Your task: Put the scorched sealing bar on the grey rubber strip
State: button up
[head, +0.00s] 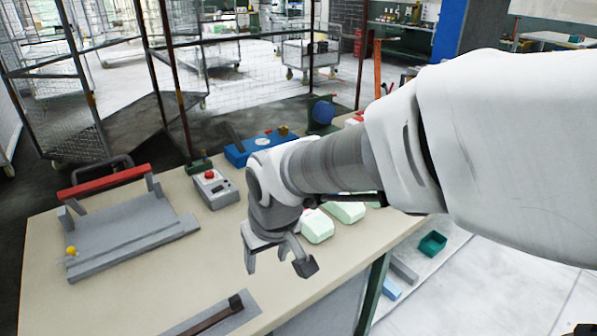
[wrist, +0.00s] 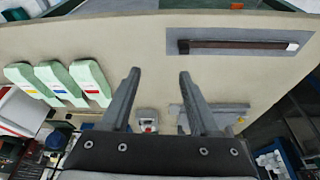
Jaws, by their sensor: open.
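The scorched sealing bar (wrist: 240,45) is long, thin and dark brown. It lies flat on a grey strip (wrist: 308,36), which looks like the grey rubber strip, near a table edge in the wrist view. In the head view the bar (head: 212,318) and strip (head: 246,313) are at the bottom, partly cut off by the frame. My gripper (head: 278,266) is open and empty above the table, beyond the bar and apart from it. In the wrist view the spread fingers (wrist: 158,75) point toward bare table, with the bar up and to the right.
A grey press (head: 130,235) with a red handle stands at left. A control box (head: 213,190) with a red button stands beside it. Pale green blocks (head: 317,227) lie close behind my gripper; the wrist view shows coloured labels on them. A blue device (head: 258,148) stands further back.

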jog(key=s+d+r+m, duration=0.1)
jog(key=s+d+r, duration=0.1)
jog(key=d, duration=0.3)
jog(key=s+d+r+m+t+h, duration=0.1)
jog(key=s+d+r+m, duration=0.1)
jog(key=s+d, duration=0.3)
jog(key=s+d+r+m+t, duration=0.1)
jog(key=s+d+r, duration=0.2)
jog(key=d, duration=0.2)
jog(key=shift+s+d+r+m, duration=0.3)
jog(key=shift+d+r+m, duration=0.05)
jog(key=shift+r+m, duration=0.05)
